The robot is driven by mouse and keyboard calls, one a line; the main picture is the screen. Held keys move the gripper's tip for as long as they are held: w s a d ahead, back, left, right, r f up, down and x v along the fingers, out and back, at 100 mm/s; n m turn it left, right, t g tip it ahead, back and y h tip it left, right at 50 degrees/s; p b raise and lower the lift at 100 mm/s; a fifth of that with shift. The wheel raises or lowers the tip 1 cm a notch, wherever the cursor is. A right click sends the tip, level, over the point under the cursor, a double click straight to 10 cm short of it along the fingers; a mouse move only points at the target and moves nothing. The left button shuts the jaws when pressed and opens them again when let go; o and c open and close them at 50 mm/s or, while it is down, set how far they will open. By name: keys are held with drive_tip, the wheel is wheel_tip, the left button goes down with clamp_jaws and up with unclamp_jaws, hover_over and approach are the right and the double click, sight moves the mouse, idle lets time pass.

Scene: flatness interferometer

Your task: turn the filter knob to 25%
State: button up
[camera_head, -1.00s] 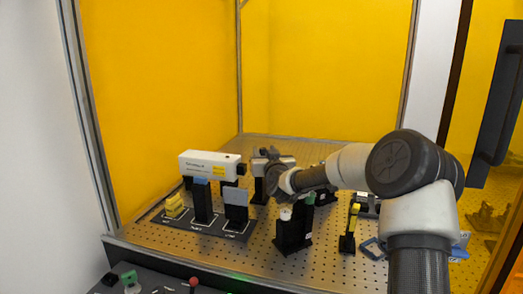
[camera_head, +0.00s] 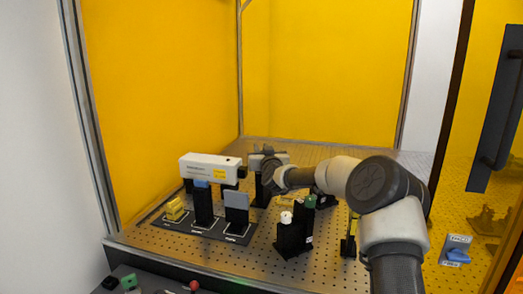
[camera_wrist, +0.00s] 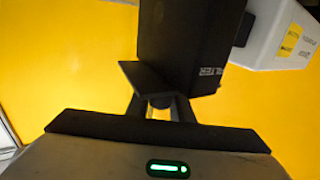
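My gripper (camera_head: 268,178) is beside a black post-mounted unit with a pale top (camera_head: 270,159), just right of the white laser box (camera_head: 210,167). No percent scale is legible. The white laser box shows in the wrist view (camera_wrist: 275,32), at upper right.
A black mount with white cap (camera_head: 286,217) and green cap (camera_head: 309,201) stands in front of my arm. Upright plates (camera_head: 237,200) and a yellow block (camera_head: 175,207) sit on a dark base at left.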

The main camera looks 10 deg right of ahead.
drive_tip(key=shift+r+h+p, duration=0.15)
drive_tip(key=shift+h+p, duration=0.15)
drive_tip(key=shift+p, duration=0.05)
clamp_jaws()
drive_tip(key=shift+r+m+h+p, duration=0.15)
drive_tip(key=shift+m+h+p, duration=0.55)
drive_tip(key=shift+h, duration=0.1)
drive_tip(key=m+h+p, duration=0.1)
drive_tip(key=h+p, duration=0.1)
drive_tip(key=d+m+g+h+p, duration=0.1)
drive_tip(key=m+h+p, duration=0.1)
drive_tip(key=shift+s+h, duration=0.1)
drive_tip(key=shift+h, duration=0.3)
drive_tip(key=m+g+h+p, duration=0.1)
drive_tip(key=m+h+p, duration=0.1)
drive_tip(key=h, duration=0.1)
drive_tip(key=shift+s+d+g, duration=0.2)
drive_tip(key=shift+d+g, duration=0.2)
drive_tip(key=shift+s+d+f+m+g+h+p, duration=0.15)
drive_tip(key=shift+m+g+h+p, duration=0.1)
drive_tip(key=shift+m+g+h, duration=0.3)
drive_tip(key=shift+s+d+m+g+h+p, duration=0.15)
drive_tip(key=shift+m+g+h+p, duration=0.15)
drive_tip(key=shift+m+h, duration=0.3)
drive_tip(key=shift+d+f+m+g+h+p, duration=0.15)
drive_tip(key=shift+m+g+h+p, duration=0.1)
drive_tip(key=shift+m+g+h, duration=0.3)
drive_tip(key=o, duration=1)
unclamp_jaws()
